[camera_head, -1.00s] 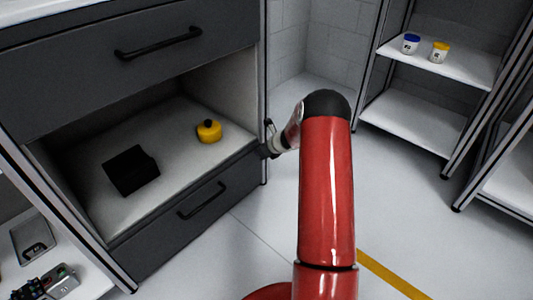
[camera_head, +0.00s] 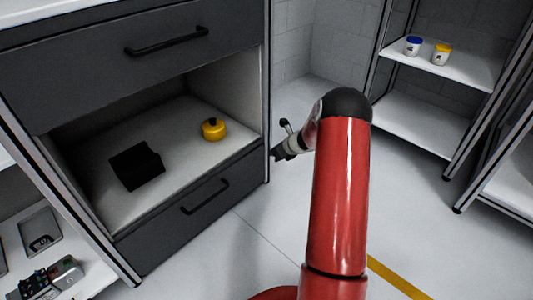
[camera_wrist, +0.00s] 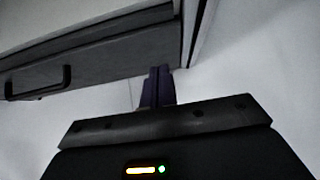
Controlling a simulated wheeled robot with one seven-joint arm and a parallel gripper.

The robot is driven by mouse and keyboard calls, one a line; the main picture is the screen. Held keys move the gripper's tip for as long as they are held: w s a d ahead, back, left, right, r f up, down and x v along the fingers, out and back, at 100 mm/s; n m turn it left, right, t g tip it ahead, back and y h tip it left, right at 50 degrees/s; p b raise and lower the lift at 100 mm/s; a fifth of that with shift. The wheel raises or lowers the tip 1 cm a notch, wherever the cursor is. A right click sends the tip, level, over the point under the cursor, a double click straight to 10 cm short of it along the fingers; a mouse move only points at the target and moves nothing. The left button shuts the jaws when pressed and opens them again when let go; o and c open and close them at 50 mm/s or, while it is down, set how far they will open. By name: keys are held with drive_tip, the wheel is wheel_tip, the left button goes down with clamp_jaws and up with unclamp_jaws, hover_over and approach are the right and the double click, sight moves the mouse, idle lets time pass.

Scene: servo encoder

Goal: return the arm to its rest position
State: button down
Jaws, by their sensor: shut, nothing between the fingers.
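My red arm rises in the middle of the head view and bends at a dark joint. My gripper (camera_head: 279,154) is at the end of the pale wrist, just right of the cabinet's front corner and apart from it. In the wrist view my gripper (camera_wrist: 158,72) has its dark fingers together, with nothing between them, over pale floor. The grey cabinet (camera_head: 190,205) stands at the left, and its lower drawer also shows in the wrist view (camera_wrist: 110,68).
The cabinet's open bay holds a black block (camera_head: 137,166) and a yellow round object (camera_head: 213,129). A shelf rack (camera_head: 440,67) at the right holds a blue-lidded jar (camera_head: 412,46) and a yellow-lidded jar (camera_head: 441,55). The floor (camera_head: 410,200) between them is clear.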

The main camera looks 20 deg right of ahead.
drive_tip(key=v, duration=0.7)
drive_tip(key=s+a+r+n+g+p, duration=0.1)
drive_tip(key=s+a+r+n, duration=0.2)
drive_tip(key=a+r+n, duration=0.3)
drive_tip(key=s+a+r+n+g+p, duration=0.1)
drive_tip(key=s+a+r+n+p, duration=0.1)
drive_tip(key=s+a+r+n, duration=0.45)
drive_tip(key=s+a+r+n+p, duration=0.15)
drive_tip(key=a+r, duration=0.25)
drive_tip(key=r, duration=0.5)
drive_tip(key=s+a+r+n+h+p, duration=0.1)
drive_tip(key=s+a+r+n, duration=0.1)
drive_tip(key=s+r+n, duration=0.3)
drive_tip(key=s+a+r+n+h+p, duration=0.2)
drive_tip(key=s+r+n, duration=0.3)
drive_tip(key=s+n, duration=0.7)
drive_tip(key=s+a, duration=0.1)
drive_tip(key=s, duration=0.6)
drive_tip(key=shift+a+g, duration=0.25)
drive_tip(key=shift+g, duration=0.15)
drive_tip(key=shift+s+r, duration=0.1)
drive_tip(key=shift+s, duration=0.05)
